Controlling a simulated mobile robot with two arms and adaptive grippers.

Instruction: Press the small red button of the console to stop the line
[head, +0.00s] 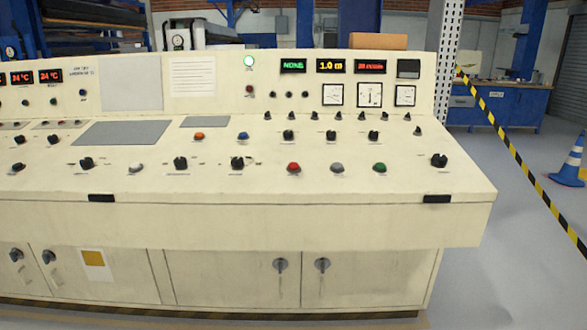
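The cream console (330,225) fills most of the head view, with a sloped desk and an upright back panel. A red button (293,168) sits on the right half of the desk, left of a grey button (337,168) and a green button (379,167). A smaller dark red button or lamp (249,89) is on the back panel, under a lit green lamp (249,61). An orange-red button (198,136) is on the desk further left, beside a blue one (243,136). Neither of my grippers is in view.
Black knobs (237,162) stand up from the desk around the buttons. Closed cabinet doors (232,279) are below. At the right are a yellow-black barrier tape (520,160), a blue cone (571,160) and open grey floor.

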